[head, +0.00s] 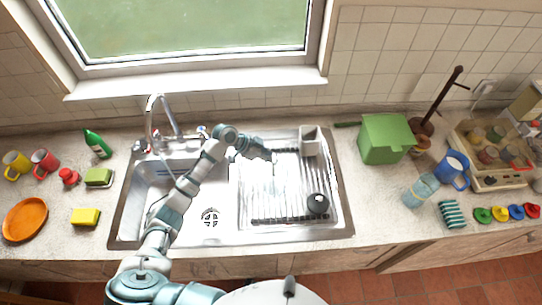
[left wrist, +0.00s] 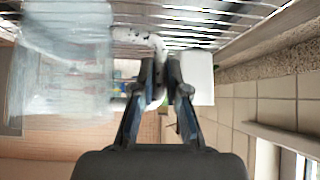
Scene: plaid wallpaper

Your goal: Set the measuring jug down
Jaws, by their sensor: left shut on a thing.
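The measuring jug is clear and hard to make out in the head view (head: 279,182), over the drying rack (head: 262,219). In the left wrist view the see-through jug (left wrist: 62,75) fills the upper left, beside the fingers, with the rack's wires (left wrist: 230,25) close by. My left gripper (head: 272,157) reaches across the sink and is shut on the jug, seemingly at its handle side; the fingertips (left wrist: 160,70) cover the exact hold. I cannot tell whether the jug's base touches the rack. My right gripper is out of view.
A grey-white holder (head: 309,141) stands at the rack's back right, and a dark round item (head: 317,204) at its front right. The tap (head: 160,120) rises behind the left basin (head: 170,175). A green box (head: 385,139) stands right of the sink.

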